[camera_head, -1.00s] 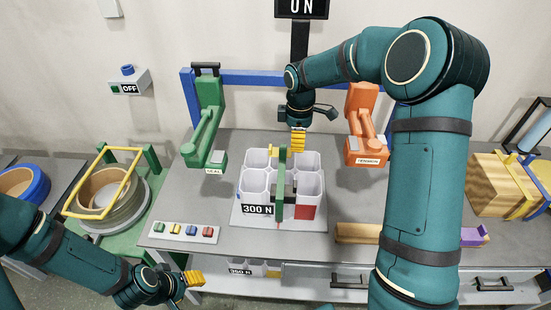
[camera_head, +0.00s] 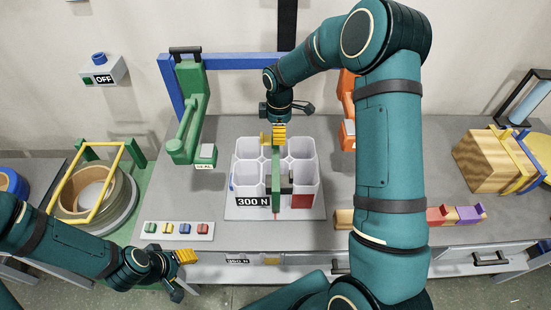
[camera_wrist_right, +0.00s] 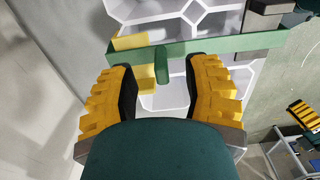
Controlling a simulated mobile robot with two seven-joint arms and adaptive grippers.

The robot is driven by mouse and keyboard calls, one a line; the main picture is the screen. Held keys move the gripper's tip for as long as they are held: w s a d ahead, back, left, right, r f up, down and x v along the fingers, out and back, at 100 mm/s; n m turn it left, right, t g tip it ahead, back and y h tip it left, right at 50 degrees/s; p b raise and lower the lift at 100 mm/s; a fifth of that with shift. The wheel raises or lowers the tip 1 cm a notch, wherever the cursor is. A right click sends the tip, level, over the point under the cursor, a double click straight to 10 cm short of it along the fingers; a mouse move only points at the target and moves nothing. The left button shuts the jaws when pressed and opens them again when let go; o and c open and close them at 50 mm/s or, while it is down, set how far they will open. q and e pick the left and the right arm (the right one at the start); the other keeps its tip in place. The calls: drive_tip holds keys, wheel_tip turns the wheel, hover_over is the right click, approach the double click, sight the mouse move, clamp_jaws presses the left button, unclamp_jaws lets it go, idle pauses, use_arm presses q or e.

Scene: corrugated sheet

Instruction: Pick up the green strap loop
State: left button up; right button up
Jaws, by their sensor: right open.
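The green strap loop (camera_head: 276,169) runs over the white cell block (camera_head: 305,170) on the bench in the head view. In the right wrist view the green strap (camera_wrist_right: 215,47) crosses near the top, with a short green tab (camera_wrist_right: 163,66) pointing down. My right gripper (camera_head: 278,136) is just above and behind the strap's far end. In the wrist view its yellow fingers (camera_wrist_right: 162,78) are open, with the tab showing between their tips; contact is not visible. My left gripper (camera_head: 187,256) is at the lower left, away from the strap; its opening is unclear.
A green clamp arm (camera_head: 190,120) stands left of the block, and an orange one (camera_head: 347,110) is partly hidden behind my right arm. A button panel (camera_head: 178,230) lies front left. Coloured blocks (camera_head: 455,215) lie at right.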

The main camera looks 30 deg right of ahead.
sight(276, 147)
drive_tip(key=f, duration=0.4)
drive_tip(key=shift+w+a, duration=0.2)
drive_tip(key=shift+a, duration=0.2)
drive_tip(key=shift+f, duration=0.65)
clamp_jaws()
